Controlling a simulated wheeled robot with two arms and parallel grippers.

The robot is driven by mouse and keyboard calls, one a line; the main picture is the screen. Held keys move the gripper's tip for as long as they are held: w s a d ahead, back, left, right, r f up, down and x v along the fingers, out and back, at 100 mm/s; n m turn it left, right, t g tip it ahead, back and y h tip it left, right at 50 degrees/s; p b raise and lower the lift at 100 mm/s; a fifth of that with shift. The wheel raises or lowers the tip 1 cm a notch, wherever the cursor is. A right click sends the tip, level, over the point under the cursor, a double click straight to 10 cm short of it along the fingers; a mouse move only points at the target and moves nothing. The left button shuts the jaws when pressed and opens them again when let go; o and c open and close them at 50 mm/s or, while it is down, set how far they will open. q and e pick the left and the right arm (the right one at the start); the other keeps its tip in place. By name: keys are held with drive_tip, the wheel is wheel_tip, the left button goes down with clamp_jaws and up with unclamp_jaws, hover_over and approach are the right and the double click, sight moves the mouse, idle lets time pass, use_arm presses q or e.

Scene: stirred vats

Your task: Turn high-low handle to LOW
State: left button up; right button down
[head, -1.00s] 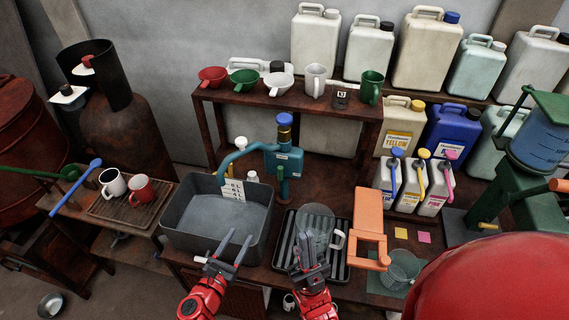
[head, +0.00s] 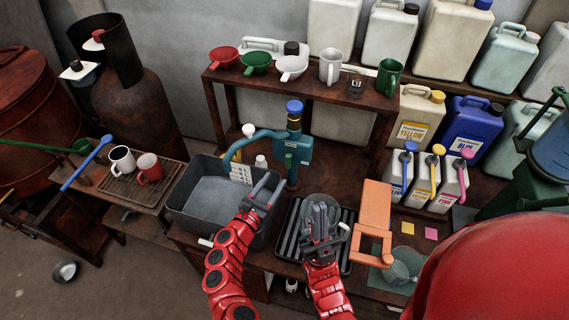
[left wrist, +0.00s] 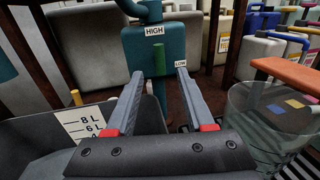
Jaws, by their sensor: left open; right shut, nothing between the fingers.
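The teal dispenser box (head: 305,150) stands behind the grey basin, with a blue cap on top. In the left wrist view the box (left wrist: 143,50) has a HIGH label (left wrist: 154,31) at its upper middle and a LOW label (left wrist: 181,64) at its lower right. A green handle (left wrist: 160,62) points up towards HIGH. My left gripper (left wrist: 160,75) is open, with its fingers on either side of the handle in the picture; contact cannot be told. In the head view my left gripper (head: 268,188) is over the basin's right edge. My right gripper (head: 320,212) is shut and empty over the black rack.
The grey basin (head: 185,212) with a level scale is left of my left gripper. A clear pitcher (left wrist: 262,120) stands on the rack (head: 283,240), partly behind my right gripper. An orange stand (head: 376,205) is to the right. A shelf (head: 300,87) with funnels and mugs is behind.

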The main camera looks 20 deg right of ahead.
sight(287, 162)
use_arm(q)
drive_tip(key=b+x, duration=0.2)
drive_tip(key=x, duration=0.4)
drive_tip(key=shift+w+d+f, duration=0.2)
drive_tip(key=shift+w+d, duration=0.05)
drive_tip(key=shift+w+d+b, duration=0.35)
drive_tip(key=shift+w+d, duration=0.05)
drive_tip(key=shift+r, duration=0.1)
clamp_jaws()
